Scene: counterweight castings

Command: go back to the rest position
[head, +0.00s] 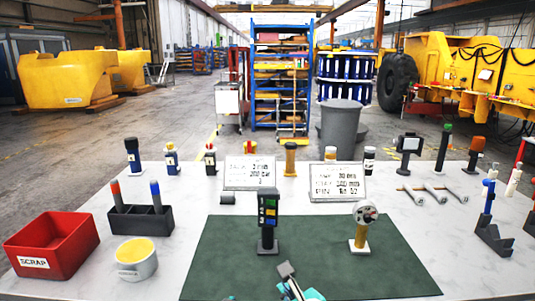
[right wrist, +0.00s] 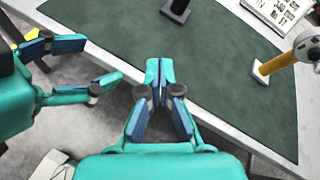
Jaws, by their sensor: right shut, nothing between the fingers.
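My right gripper (right wrist: 160,65) is shut and empty in the right wrist view, its fingertips together over the near edge of the green mat (right wrist: 225,70). In the head view my right gripper (head: 291,284) shows only in part at the bottom edge, over the front of the mat (head: 215,270). My left gripper (right wrist: 104,58) shows at the left of the right wrist view, beside the mat's front edge, with its fingers apart and nothing between them.
A dark device on a stand (head: 268,215) and a round gauge on a yellow post (head: 361,235) stand on the mat. A red scrap bin (head: 48,265), a dark holder (head: 140,222) and a yellow-topped cup (head: 136,268) stand left. Signs, several upright tools and grey rods (head: 433,193) stand or lie behind and right.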

